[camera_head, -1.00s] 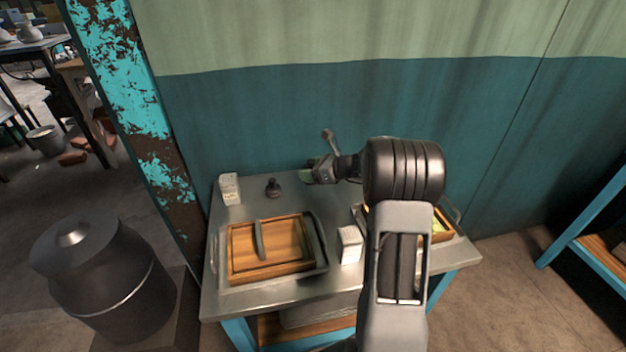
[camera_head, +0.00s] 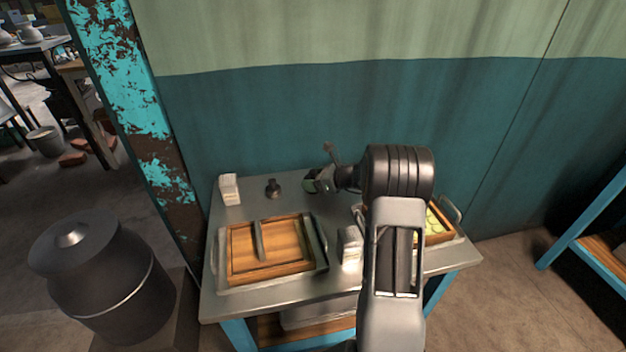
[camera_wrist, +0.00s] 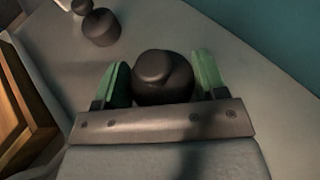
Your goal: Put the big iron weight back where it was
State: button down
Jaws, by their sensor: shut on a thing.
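The big iron weight (camera_wrist: 163,78), dark and rounded with a knob on top, sits between the green fingertips of my gripper (camera_wrist: 164,85) in the wrist view. My gripper is shut on it. In the head view my gripper (camera_head: 313,182) is low over the back middle of the table, and the weight there is mostly hidden. I cannot tell whether the weight touches the tabletop. A second, dark weight with a knob (camera_head: 273,188) stands on the table to the left of my gripper; it also shows at the upper left of the wrist view (camera_wrist: 101,28).
The metal table (camera_head: 215,300) holds a white carton (camera_head: 229,190) at back left and another (camera_head: 350,245) near my arm. A tray with a wooden box (camera_head: 285,240) lies front left. A box with yellow-green pieces (camera_head: 437,230) is at right. The wall (camera_head: 250,120) is behind.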

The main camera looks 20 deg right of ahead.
jog(key=shift+c, duration=0.8)
grip_release()
jog(key=shift+f, duration=0.1)
jog(key=shift+s+d+r, duration=0.1)
jog(key=shift+r, duration=0.15)
jog(key=v, duration=1.1)
jog(key=shift+s+d+p, duration=0.2)
jog(key=shift+s+p, duration=0.05)
jog(key=shift+p, duration=0.05)
jog(key=shift+r, duration=0.1)
